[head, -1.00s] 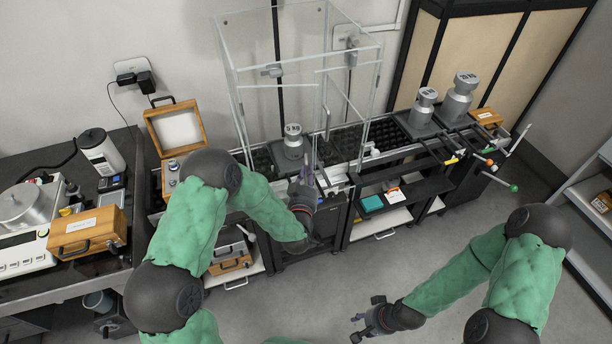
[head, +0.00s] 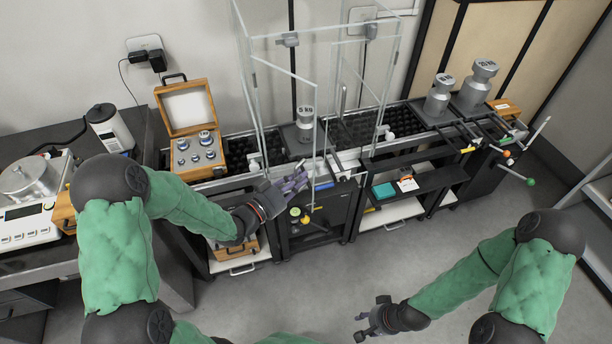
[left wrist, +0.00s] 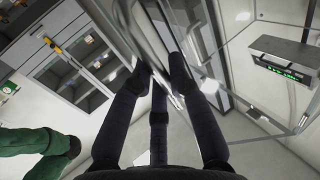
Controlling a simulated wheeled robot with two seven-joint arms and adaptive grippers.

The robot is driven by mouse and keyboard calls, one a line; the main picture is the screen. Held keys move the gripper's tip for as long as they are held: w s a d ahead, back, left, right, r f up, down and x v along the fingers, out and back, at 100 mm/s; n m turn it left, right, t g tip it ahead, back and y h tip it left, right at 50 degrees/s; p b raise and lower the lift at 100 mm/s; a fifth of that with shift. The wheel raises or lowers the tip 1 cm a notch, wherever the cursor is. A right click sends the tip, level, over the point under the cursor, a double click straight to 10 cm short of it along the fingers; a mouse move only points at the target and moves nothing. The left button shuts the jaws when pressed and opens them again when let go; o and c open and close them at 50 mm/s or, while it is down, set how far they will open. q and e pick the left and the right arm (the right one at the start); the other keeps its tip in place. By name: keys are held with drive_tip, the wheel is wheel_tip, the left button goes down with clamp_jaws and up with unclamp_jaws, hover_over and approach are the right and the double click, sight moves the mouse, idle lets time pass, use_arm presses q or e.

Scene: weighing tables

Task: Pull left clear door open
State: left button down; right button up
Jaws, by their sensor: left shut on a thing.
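The tall clear case stands on the middle bench. Its left clear door (head: 285,74) stands swung outward at an angle, hinged at the left, with its free edge toward me. My left gripper (head: 296,183) is at the lower part of that free edge. In the left wrist view, my left gripper's dark fingers (left wrist: 160,72) are closed around an upright metal bar at the door; the exact contact is partly hidden. My right gripper (head: 370,319) hangs empty with its fingers apart over the floor, well away from the case.
A 5 kg weight (head: 305,124) stands inside the case. An open wooden weight box (head: 197,150) sits to its left. Two larger weights, one of them here (head: 439,96), stand at the right. Shelves (head: 420,180) lie below the bench. The floor in front is clear.

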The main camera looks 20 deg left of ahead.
use_arm(q)
drive_tip(key=shift+s+a, duration=1.55)
drive_tip(key=shift+s, duration=0.05)
drive_tip(key=c, duration=1.2)
unclamp_jaws()
drive_tip(key=shift+o, duration=0.2)
drive_tip(key=shift+s+a, duration=0.1)
drive_tip(key=v, duration=1.1)
drive_tip(key=shift+s+a, duration=0.15)
drive_tip(key=shift+s, duration=0.2)
